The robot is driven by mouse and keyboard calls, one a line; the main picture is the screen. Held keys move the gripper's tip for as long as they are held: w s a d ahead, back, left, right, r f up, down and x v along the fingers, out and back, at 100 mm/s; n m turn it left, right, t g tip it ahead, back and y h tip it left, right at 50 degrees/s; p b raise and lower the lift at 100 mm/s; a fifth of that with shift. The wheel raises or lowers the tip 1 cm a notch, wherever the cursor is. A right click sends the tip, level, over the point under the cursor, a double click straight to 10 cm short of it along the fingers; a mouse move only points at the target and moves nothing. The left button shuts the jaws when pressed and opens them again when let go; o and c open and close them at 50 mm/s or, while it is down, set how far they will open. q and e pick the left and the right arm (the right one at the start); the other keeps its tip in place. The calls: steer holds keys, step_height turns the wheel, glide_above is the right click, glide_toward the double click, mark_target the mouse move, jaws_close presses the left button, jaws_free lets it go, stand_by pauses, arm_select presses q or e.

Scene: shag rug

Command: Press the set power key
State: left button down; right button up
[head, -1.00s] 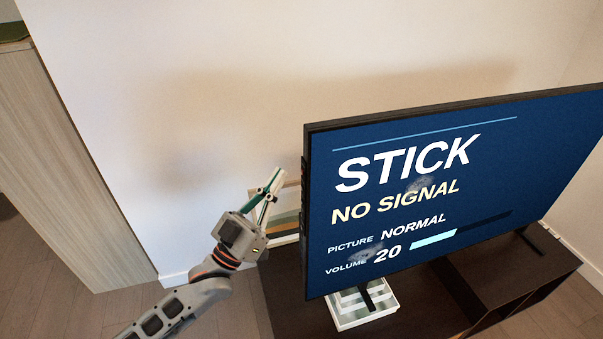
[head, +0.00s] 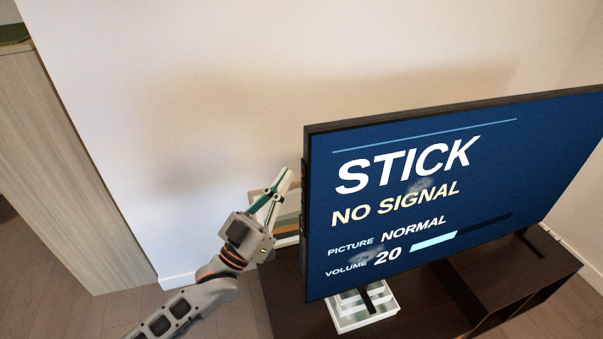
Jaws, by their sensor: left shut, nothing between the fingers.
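The television (head: 420,190) stands on a dark cabinet, its screen lit blue with "STICK", "NO SIGNAL", "PICTURE NORMAL" and "VOLUME 20". Its left side edge (head: 304,215) carries small dark shapes, too small to tell which is the power key. My left gripper (head: 285,178) is shut and empty, just left of that side edge at mid height, with its fingers pointing up and to the right. I cannot tell whether the fingertips touch the set; a small gap seems to show. My right gripper is not in view.
The dark cabinet (head: 420,318) bears the set. A white tray-like box (head: 365,322) sits under the screen. A framed picture (head: 288,238) stands behind my gripper against the pale wall (head: 200,120). A tall wooden cupboard (head: 70,160) is at the left.

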arm_select(q)
steer(key=shift+d, duration=0.1)
stand_by(0.7)
steer(key=shift+w+d, duration=0.2)
steer(key=shift+d, duration=0.1)
steer(key=shift+w+d, duration=0.1)
steer(key=shift+d, duration=0.2)
stand_by(0.7)
stand_by(0.3)
steer(key=shift+s+a, duration=0.3)
steer(key=shift+a, duration=0.4)
steer(key=shift+s+a+p, duration=0.25)
steer(key=shift+s+a, duration=0.05)
steer(key=shift+a, duration=0.45)
steer(key=shift+s+a+p, duration=0.3)
steer(key=shift+s+a, duration=0.05)
steer(key=shift+a, duration=0.45)
steer(key=shift+s+a+p, duration=0.25)
steer(key=shift+s+a, duration=0.05)
steer(key=shift+a, duration=0.45)
